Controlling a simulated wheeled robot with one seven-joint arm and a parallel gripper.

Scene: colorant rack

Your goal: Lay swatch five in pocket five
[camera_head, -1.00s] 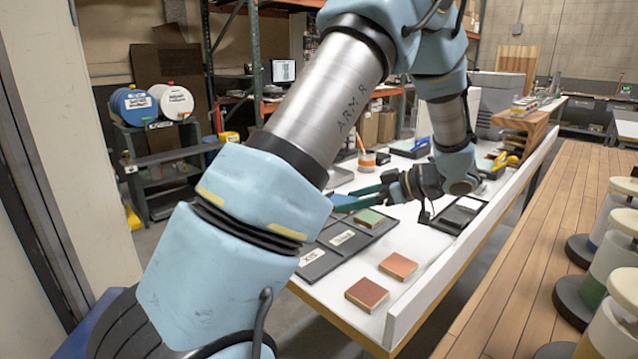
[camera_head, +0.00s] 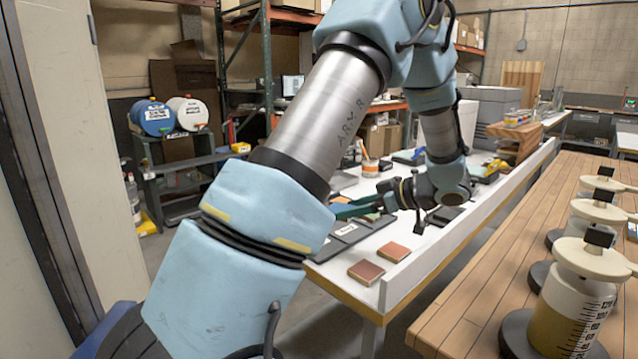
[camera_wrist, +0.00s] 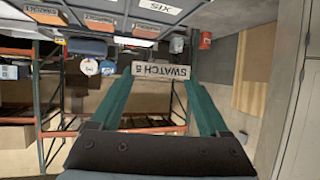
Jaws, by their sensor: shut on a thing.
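My gripper (camera_head: 348,208) reaches left from the arm's end over the pocketed tray, and its teal fingers are partly hidden behind my arm. In the wrist view my gripper (camera_wrist: 160,78) is shut on swatch five (camera_wrist: 160,71), whose white edge label reads "SWATCH 5", upside down there. The swatch is held between the fingertips. The dark tray (camera_head: 352,234) lies on the white table, partly covered by my arm and gripper. In the wrist view the tray (camera_wrist: 145,28) is at the top, with a "SIX" label. Pocket five cannot be made out.
Two reddish-brown squares (camera_head: 391,252) (camera_head: 366,272) lie on the table in front of the tray. A raised white ledge (camera_head: 415,272) runs along the table's right edge. A dark pad (camera_head: 445,217) lies beyond the squares. Several jars (camera_head: 575,290) stand on the wooden counter at right.

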